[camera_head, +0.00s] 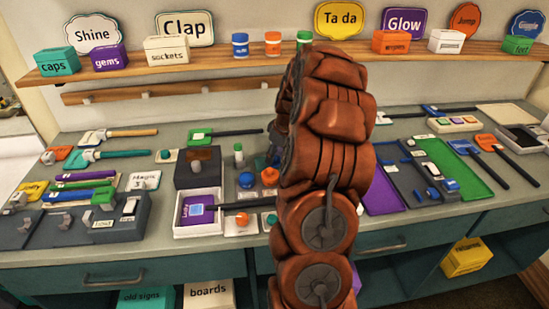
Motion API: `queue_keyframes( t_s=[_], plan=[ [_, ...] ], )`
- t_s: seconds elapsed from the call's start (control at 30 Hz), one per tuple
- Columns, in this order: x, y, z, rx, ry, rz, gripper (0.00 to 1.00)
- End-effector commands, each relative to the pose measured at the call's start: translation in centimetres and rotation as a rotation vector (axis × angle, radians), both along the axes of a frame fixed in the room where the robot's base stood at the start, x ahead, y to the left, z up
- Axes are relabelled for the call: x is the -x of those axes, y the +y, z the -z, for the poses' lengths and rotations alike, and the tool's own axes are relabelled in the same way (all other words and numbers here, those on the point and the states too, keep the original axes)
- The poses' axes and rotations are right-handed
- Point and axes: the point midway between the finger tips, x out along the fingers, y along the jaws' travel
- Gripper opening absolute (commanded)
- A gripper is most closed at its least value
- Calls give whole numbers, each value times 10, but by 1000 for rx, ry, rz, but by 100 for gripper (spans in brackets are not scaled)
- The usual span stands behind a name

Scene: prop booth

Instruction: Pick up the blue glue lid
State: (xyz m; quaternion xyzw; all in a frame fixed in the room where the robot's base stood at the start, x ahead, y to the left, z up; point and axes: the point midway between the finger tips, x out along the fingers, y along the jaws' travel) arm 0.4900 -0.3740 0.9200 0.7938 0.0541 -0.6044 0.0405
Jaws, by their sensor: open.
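Which thing is the blue glue lid is not certain. A small round blue cap-like piece (246,180) sits on the counter left of my arm, beside an orange one (270,177). A white jar with a blue band and top (240,45) stands on the upper shelf. My arm rises through the middle of the view and covers part of the counter and shelf. My gripper is not visible; the arm's far end is hidden behind its own links.
A dark box (197,168) and a white tray with a purple piece (212,222) stand left of my arm. Purple and green trays (455,168) lie to the right. Signs and boxes line the shelf (190,66). Long-handled paddles lie across the counter.

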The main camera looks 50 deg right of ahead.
Motion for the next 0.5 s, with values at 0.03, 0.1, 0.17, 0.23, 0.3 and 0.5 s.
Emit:
queue_keyframes(
  t_s=[0.03, 0.1, 0.17, 0.23, 0.3, 0.5],
  plan=[
    [0, 0, 1, 0, 0, 0, 47],
    [0, 0, 1, 1, -1, 0, 47],
    [0, 0, 0, 1, -1, 0, 47],
    [0, 0, 0, 1, -1, 0, 43],
    [0, 0, 0, 1, -1, 0, 36],
    [0, 0, 0, 1, -1, 0, 15]
  ],
)
